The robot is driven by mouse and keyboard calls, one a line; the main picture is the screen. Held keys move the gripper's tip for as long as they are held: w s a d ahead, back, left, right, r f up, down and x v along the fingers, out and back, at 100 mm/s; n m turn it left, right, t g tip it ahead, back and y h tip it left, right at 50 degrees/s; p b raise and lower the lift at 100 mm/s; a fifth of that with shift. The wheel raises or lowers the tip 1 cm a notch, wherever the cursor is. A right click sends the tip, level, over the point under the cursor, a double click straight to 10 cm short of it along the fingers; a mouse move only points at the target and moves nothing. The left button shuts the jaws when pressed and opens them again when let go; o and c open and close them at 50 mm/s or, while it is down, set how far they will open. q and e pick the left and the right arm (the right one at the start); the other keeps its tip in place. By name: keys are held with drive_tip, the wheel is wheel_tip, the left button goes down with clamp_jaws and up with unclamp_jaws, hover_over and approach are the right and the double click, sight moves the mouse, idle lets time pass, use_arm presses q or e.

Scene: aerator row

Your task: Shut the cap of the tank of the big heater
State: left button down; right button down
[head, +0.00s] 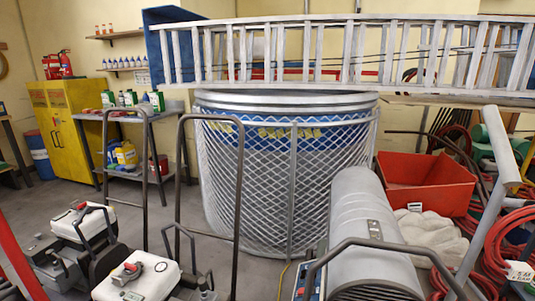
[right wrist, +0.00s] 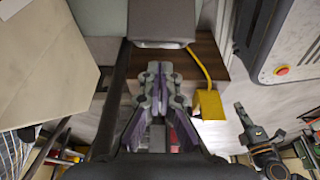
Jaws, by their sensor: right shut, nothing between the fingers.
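A large grey cylindrical heater (head: 372,225) lies at the lower right of the head view, behind a dark bent handle. I cannot tell whether it is the big heater; no tank or cap of it shows clearly. My right gripper (right wrist: 158,75) shows in the right wrist view, with its fingers together and nothing between them. It points at a grey block and a brown wooden box (right wrist: 207,65), with no cap visible at its tips. My left gripper is not in view.
Machines with white tanks (head: 138,280) and tall handles stand at the lower left. A mesh-wrapped drum (head: 270,185) stands under a ladder (head: 340,50). A red bin (head: 425,185) and red hoses (head: 505,245) crowd the right. In the wrist view, a grey cabinet (right wrist: 282,40) has a red button.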

drive_tip(key=shift+f+b, duration=0.85)
drive_tip(key=shift+f, duration=0.85)
drive_tip(key=shift+d, duration=0.1)
